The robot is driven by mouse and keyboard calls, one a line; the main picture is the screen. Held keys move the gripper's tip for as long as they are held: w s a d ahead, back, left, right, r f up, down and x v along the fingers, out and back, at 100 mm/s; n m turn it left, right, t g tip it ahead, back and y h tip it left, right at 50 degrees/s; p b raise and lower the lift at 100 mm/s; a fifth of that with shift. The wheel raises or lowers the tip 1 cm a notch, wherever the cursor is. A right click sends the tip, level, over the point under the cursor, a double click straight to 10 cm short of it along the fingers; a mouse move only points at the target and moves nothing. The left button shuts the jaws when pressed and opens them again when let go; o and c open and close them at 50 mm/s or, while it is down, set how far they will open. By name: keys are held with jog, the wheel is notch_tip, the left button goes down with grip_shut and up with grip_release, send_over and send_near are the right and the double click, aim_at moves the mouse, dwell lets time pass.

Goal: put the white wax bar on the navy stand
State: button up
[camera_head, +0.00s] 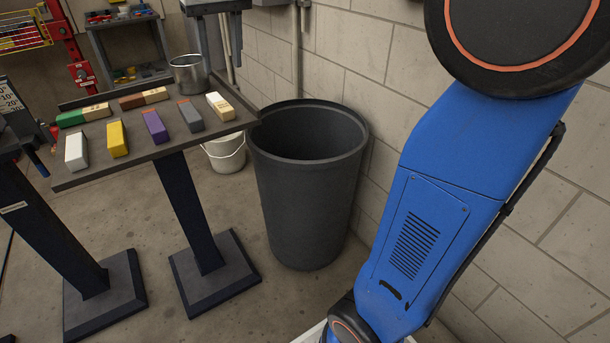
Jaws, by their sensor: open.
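A white bar (76,152) lies at the near left of a dark tabletop (120,163). A second pale bar, cream-white with a tan end (220,106), lies at its right end. I cannot tell for sure which one is the wax bar. The tabletop rests on a dark navy post (190,215) with a square foot. Another dark post stand (50,232) is at the left, its top mostly cut off by the frame edge. I cannot tell which is the navy stand. My gripper is out of view; only my blue arm shows at the right.
Yellow (117,138), purple (154,126), grey (190,115), green-and-tan (83,115) and brown-and-tan bars (144,98) share the tabletop. A large dark bin (305,200) stands right of it by the block wall. A metal pot (188,75) and a white bucket (225,153) are behind.

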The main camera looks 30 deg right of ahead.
jog(key=s+d+f+t, duration=0.1)
jog(key=s+d+f, duration=0.2)
jog(key=s+f, duration=0.9)
jog(key=s+d+f+t, duration=0.1)
jog(key=s+d+f, duration=0.2)
jog(key=s+f, duration=0.9)
jog(key=s, duration=0.3)
jog(key=shift+f+t, duration=0.15)
jog(key=shift+t, duration=0.25)
jog(key=shift+s, duration=0.1)
